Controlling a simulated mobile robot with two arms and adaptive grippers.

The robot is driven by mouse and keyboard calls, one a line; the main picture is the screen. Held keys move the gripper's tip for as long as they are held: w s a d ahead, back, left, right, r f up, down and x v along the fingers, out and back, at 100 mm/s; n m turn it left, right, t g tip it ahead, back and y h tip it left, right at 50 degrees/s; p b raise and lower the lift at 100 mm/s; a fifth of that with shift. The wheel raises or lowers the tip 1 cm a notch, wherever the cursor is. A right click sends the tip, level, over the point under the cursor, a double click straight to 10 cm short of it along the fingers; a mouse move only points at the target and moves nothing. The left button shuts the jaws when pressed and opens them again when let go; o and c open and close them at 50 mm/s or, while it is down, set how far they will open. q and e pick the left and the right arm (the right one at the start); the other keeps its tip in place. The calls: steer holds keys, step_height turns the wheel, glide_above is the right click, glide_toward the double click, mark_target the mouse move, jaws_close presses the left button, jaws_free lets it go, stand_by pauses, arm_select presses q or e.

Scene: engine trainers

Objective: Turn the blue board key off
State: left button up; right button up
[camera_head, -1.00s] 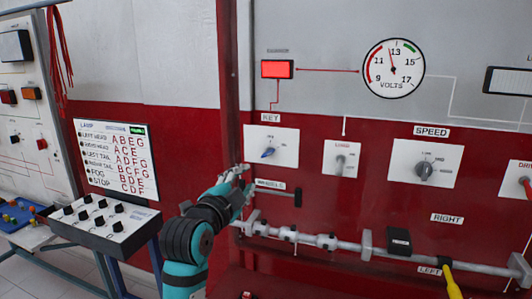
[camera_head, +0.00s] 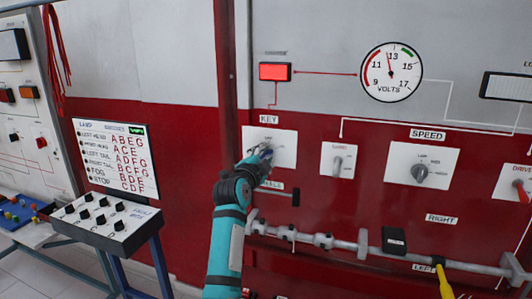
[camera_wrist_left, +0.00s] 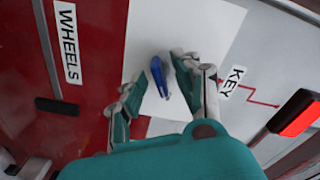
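The blue key (camera_wrist_left: 159,77) sits on a white plate (camera_wrist_left: 135,30) beside the "KEY" label in the left wrist view. In the head view the white plate (camera_head: 287,150) is on the red board, and the key is mostly hidden behind my gripper. My left gripper (camera_wrist_left: 160,88) is open, with one finger on each side of the key and gaps showing between fingers and key. In the head view my left gripper (camera_head: 258,155) is at the lower left of the plate. My right gripper is not in view.
A lit red indicator (camera_head: 275,72) and a volts gauge (camera_head: 391,72) are above. A black-handled "WHEELS" lever (camera_head: 294,197) is just below the plate. A grey bar (camera_head: 340,244) runs across lower down. A switch box (camera_head: 105,219) stands at left.

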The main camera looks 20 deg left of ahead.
arm_select(q)
steer(key=shift+w, duration=0.5)
jaws_close()
steer(key=shift+n, duration=0.3)
steer(key=n+p, duration=0.3)
steer(key=n, duration=0.2)
steer(key=shift+r, duration=0.1)
steer(key=n+p, duration=0.1)
steer(key=n, duration=0.2)
steer(key=shift+n+p, duration=0.3)
steer(key=shift+n, duration=0.1)
steer(key=shift+n+p, duration=0.45)
steer(key=shift+n, duration=0.75)
